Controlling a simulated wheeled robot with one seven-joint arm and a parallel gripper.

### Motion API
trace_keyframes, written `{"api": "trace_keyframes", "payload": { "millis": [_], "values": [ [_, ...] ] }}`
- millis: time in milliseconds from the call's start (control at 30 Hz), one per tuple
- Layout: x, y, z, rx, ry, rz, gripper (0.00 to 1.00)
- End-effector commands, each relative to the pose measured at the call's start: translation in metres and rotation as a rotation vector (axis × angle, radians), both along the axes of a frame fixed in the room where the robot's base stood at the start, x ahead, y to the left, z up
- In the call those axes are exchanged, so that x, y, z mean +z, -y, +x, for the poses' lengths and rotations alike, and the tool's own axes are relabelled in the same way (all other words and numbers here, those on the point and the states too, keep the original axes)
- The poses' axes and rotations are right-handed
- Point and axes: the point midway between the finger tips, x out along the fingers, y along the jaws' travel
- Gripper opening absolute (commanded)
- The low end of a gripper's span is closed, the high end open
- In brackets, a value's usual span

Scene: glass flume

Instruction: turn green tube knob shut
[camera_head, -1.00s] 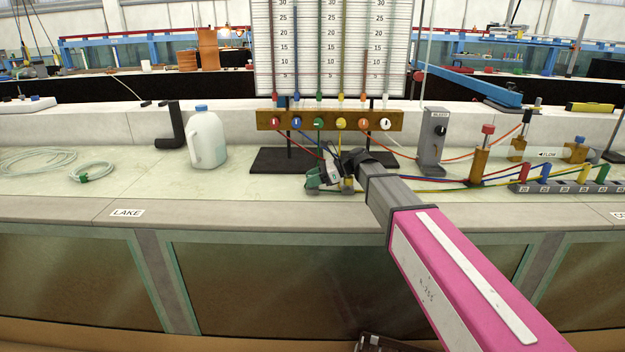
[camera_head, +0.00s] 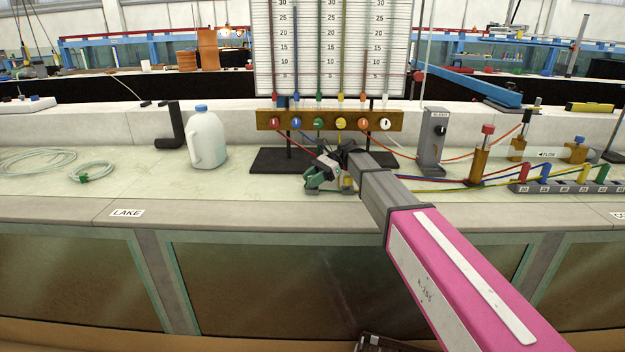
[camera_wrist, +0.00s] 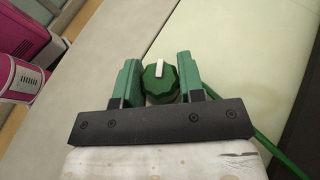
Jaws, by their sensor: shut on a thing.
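A green fluted knob (camera_wrist: 160,84) with a white pointer bar is between the two green fingers of my gripper (camera_wrist: 158,68) in the wrist view. The pointer runs roughly along the fingers. My gripper is shut on the knob. The knob is close to the black gripper bar. A green tube (camera_wrist: 268,146) runs off at the lower right there. In the head view my gripper (camera_head: 327,180) is low over the bench, in front of the wooden knob board; its fingers and wrist hide most of the held knob.
The wooden board (camera_head: 398,118) carries a row of coloured knobs, one green (camera_head: 318,124), below gauge tubes. A white jug (camera_head: 207,142) stands left. Right are a grey post (camera_head: 431,145) and coloured tubes.

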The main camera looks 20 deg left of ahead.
Motion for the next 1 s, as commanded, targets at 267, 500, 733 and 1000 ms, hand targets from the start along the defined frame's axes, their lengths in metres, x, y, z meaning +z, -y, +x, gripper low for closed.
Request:
{"api": "trace_keyframes", "payload": {
  "millis": [267,500,733,1000],
  "values": [
    [0.0,0.0,0.0,0.002,0.001,0.0,0.12],
    [0.0,0.0,0.0,0.001,0.001,0.0,0.61],
    [0.0,0.0,0.0,0.001,0.0,0.0,0.61],
    [0.008,0.007,0.011,-0.001,0.002,0.0,0.61]
  ]
}}
